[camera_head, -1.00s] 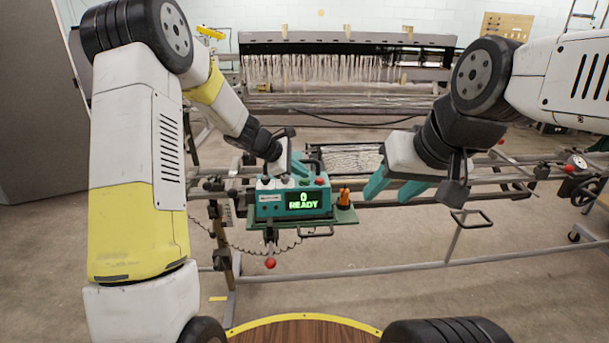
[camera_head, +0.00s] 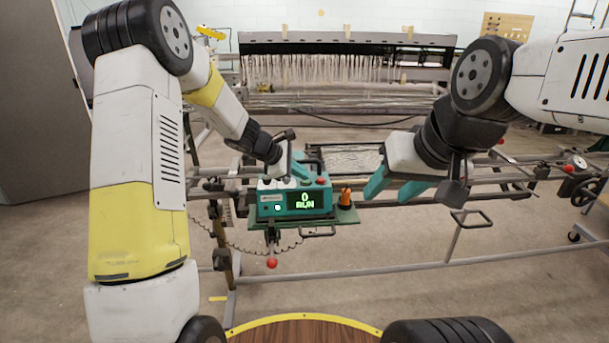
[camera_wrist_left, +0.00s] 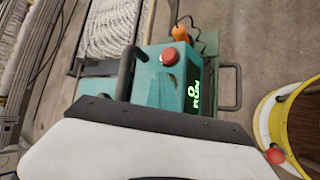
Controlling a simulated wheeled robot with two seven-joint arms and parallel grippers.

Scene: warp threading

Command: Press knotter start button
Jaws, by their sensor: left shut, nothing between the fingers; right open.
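The knotter (camera_head: 285,203) is a teal box on a green plate on the frame's rail. Its display (camera_head: 304,201) reads "0 RUN" in green and also shows in the left wrist view (camera_wrist_left: 194,96). A red button (camera_head: 320,181) is on its top right; the left wrist view shows it clearly (camera_wrist_left: 170,57). A small light (camera_head: 278,208) glows on the front. My left gripper (camera_head: 300,172) is shut and empty at the knotter's top; I cannot tell whether it touches a button. My right gripper (camera_head: 388,188) is open and empty, right of the knotter.
A black handle (camera_wrist_left: 126,72) stands on the knotter, close to my left gripper. An orange part (camera_head: 346,196) sits on the plate's right end. A red ball knob (camera_head: 271,263) hangs below. The warp frame with white threads (camera_head: 320,70) stands behind; rails run to the right.

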